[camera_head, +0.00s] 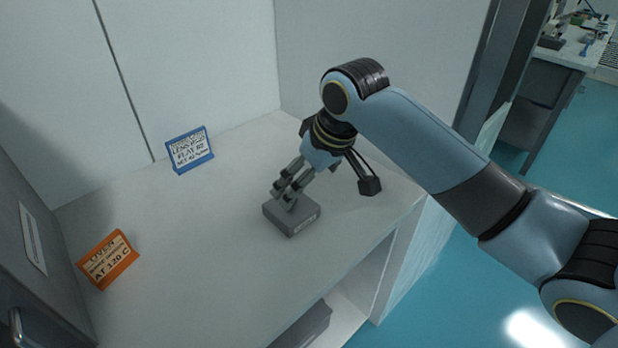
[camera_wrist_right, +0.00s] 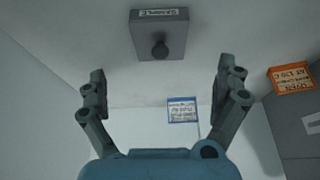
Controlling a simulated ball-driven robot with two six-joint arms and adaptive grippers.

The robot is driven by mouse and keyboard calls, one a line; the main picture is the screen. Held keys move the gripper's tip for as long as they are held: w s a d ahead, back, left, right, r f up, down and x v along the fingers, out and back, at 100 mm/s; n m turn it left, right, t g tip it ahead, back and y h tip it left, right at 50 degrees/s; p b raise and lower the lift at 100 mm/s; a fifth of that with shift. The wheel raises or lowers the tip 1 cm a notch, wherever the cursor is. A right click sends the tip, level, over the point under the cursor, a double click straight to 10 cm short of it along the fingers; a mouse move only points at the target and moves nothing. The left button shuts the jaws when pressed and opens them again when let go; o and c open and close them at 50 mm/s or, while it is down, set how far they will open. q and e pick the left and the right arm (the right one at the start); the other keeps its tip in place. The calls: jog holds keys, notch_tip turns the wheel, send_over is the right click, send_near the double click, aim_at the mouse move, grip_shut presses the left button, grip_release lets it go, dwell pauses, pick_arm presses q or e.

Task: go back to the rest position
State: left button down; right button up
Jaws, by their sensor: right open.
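My right gripper (camera_head: 287,190) is over the shelf top, right at a small grey block (camera_head: 292,218) with a white label on its side. In the right wrist view, the gripper (camera_wrist_right: 162,84) has its two fingers spread wide apart with nothing between them. The grey block (camera_wrist_right: 160,24) has a dark round knob on top and lies beyond the fingertips, apart from both fingers. My left gripper does not show in either view.
A blue-framed sign (camera_head: 190,152) stands by the back wall. An orange sign (camera_head: 108,259) stands at the left, beside a grey cabinet (camera_head: 38,250). The shelf top (camera_head: 210,250) is clear between them. A grey wall panel rises behind my right arm.

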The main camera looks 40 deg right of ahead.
dwell(0.4)
jog(key=s+a+r+h, duration=0.1)
jog(key=s+a, duration=0.1)
jog(key=s, duration=0.8)
jog(key=s+a+r, duration=0.1)
jog(key=s+r, duration=0.1)
jog(key=s, duration=0.9)
notch_tip(320, 180, down, 36)
jog(key=s+d+g+b, duration=0.2)
jog(key=b, duration=0.7)
jog(key=s+d+f+g+b, duration=0.1)
jog(key=s+f+b, duration=0.6)
jog(key=s+f, duration=1.1)
notch_tip(320, 180, down, 4)
jog(key=shift+s+f, duration=0.2)
jog(key=shift+s, duration=0.1)
